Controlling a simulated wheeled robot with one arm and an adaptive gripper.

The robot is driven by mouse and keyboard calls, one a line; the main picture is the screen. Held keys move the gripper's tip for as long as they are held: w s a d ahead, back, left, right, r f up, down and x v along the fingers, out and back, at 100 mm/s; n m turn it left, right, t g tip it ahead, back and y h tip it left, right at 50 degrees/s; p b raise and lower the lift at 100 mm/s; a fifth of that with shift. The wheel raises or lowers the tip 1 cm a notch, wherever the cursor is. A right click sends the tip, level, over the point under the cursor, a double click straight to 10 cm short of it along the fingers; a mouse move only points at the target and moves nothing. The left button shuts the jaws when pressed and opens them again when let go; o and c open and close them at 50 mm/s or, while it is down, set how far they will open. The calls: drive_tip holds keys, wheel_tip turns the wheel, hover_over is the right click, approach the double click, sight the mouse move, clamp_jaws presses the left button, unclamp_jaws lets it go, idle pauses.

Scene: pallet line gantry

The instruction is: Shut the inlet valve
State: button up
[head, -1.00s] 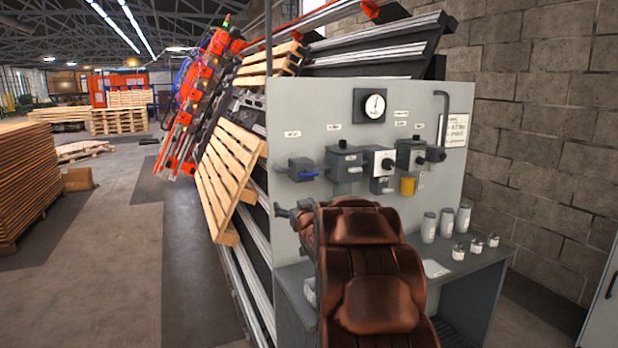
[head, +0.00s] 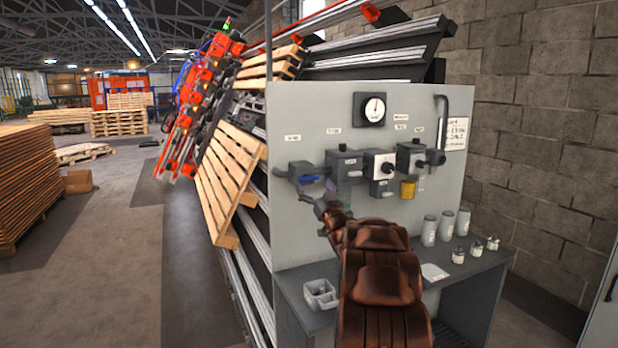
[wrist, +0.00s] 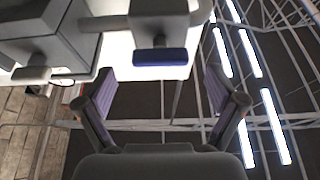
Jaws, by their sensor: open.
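The inlet valve appears to be the grey valve body (head: 304,169) at the left of the panel, with a blue lever (head: 308,179) lying roughly horizontal. Its label is too blurred to read. In the wrist view the blue lever (wrist: 160,57) is under a grey stem and looks level. My gripper (head: 328,207) is just below the lever in the head view, partly hidden by my arm. In the wrist view my gripper (wrist: 160,88) is open and empty. The lever is ahead of its spread fingers, roughly centred, with a gap visible.
Right of the valve are a grey box (head: 345,165), a box with a knob (head: 379,163) and a yellow part (head: 407,189). A round gauge (head: 371,108) is above. The bench (head: 455,283) holds several jars and a grey divided tray (head: 321,293).

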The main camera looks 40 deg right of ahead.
sight(310, 180)
drive_tip(key=shift+p+x, duration=0.55)
drive_tip(key=shift+x, duration=1.65)
drive_tip(key=shift+c, duration=0.3)
drive_tip(key=c, duration=1.1)
